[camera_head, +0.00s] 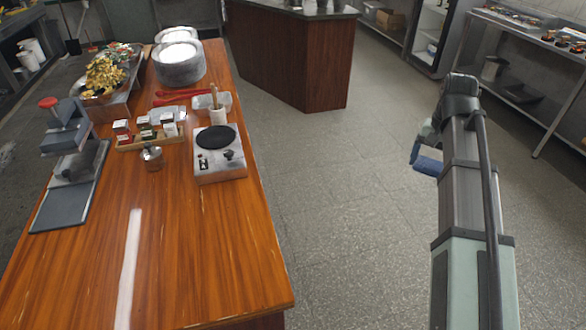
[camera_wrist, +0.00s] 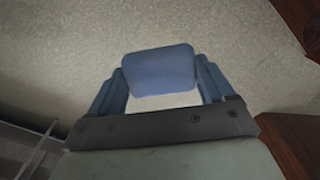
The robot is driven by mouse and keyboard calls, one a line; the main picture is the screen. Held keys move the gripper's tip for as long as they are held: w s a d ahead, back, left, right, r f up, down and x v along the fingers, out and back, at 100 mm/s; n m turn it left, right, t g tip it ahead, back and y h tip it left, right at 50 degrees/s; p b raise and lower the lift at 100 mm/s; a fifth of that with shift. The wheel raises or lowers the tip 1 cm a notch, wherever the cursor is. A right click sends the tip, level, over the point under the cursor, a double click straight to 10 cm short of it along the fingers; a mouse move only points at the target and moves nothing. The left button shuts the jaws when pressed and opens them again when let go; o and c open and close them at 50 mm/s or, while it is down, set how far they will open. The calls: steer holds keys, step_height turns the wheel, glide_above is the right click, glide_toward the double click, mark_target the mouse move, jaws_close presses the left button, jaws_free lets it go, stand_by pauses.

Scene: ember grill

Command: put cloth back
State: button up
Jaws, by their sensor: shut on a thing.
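My gripper (camera_wrist: 160,90) is shut on a blue folded piece that looks like the cloth (camera_wrist: 160,68). It spans the gap between the two blue-grey fingers in the wrist view. In the head view my gripper (camera_head: 416,152) is at the right, above the open floor, with the blue cloth (camera_head: 429,164) at its end, partly hidden by my arm. The cloth touches no table or shelf.
A wooden table (camera_head: 190,250) on the left holds a hot plate (camera_head: 218,165), a plate stack (camera_head: 179,64), a spice tray and a press. A wooden counter (camera_head: 295,55) stands behind. Metal shelving (camera_head: 530,95) is at right. Grey floor (camera_head: 340,210) between them is clear.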

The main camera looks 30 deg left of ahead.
steer(key=s+a+n, duration=0.1)
steer(key=s+a, duration=0.1)
steer(key=a, duration=0.6)
steer(key=s+a+n, duration=0.2)
steer(key=s+a, duration=0.1)
steer(key=a, duration=0.5)
step_height(320, 180, up, 3)
steer(key=n, duration=0.6)
glide_above(152, 196)
steer(key=shift+f, duration=4.55)
steer(key=o, duration=0.9)
steer(key=shift+f, duration=0.15)
